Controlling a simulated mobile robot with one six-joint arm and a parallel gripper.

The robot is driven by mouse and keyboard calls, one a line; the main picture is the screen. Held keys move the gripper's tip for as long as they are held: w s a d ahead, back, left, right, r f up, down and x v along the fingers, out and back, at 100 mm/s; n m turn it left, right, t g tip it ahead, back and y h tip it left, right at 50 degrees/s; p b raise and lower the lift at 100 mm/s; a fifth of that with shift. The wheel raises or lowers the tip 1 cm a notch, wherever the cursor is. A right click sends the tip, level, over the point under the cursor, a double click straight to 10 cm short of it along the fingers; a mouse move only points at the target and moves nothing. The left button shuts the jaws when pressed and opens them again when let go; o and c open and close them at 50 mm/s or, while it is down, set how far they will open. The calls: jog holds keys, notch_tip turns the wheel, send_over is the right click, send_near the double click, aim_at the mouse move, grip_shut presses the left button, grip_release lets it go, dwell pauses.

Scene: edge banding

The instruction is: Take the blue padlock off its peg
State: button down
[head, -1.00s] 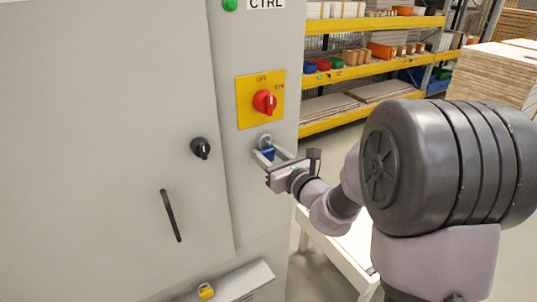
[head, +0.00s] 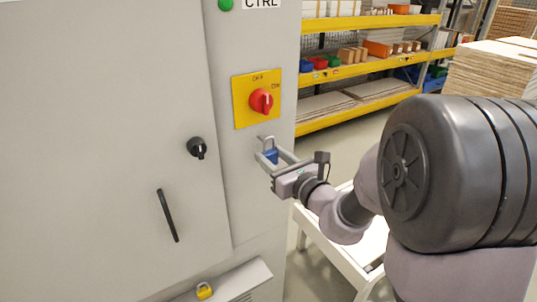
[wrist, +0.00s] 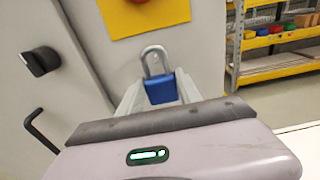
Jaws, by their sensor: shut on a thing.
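The blue padlock (head: 271,156) is upright in front of the grey cabinet's narrow panel, below the red rotary switch. My gripper (head: 270,160) is shut on its blue body from both sides. In the wrist view the blue padlock (wrist: 161,89) sits between the fingers, and its grey shackle (wrist: 154,58) stands up above them. I cannot make out the peg clearly, nor tell whether the shackle still hangs around it.
The red switch (head: 261,101) sits on a yellow plate above the padlock. A black knob (head: 197,148) and handle (head: 168,215) are on the door to the left. A yellow padlock (head: 204,291) lies on a low ledge. A white table (head: 345,250) stands below my arm.

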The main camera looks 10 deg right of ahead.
aim_at(272, 157)
jog(key=shift+b+v, duration=0.35)
jog(key=shift+v, duration=2.45)
jog(key=shift+f, duration=0.15)
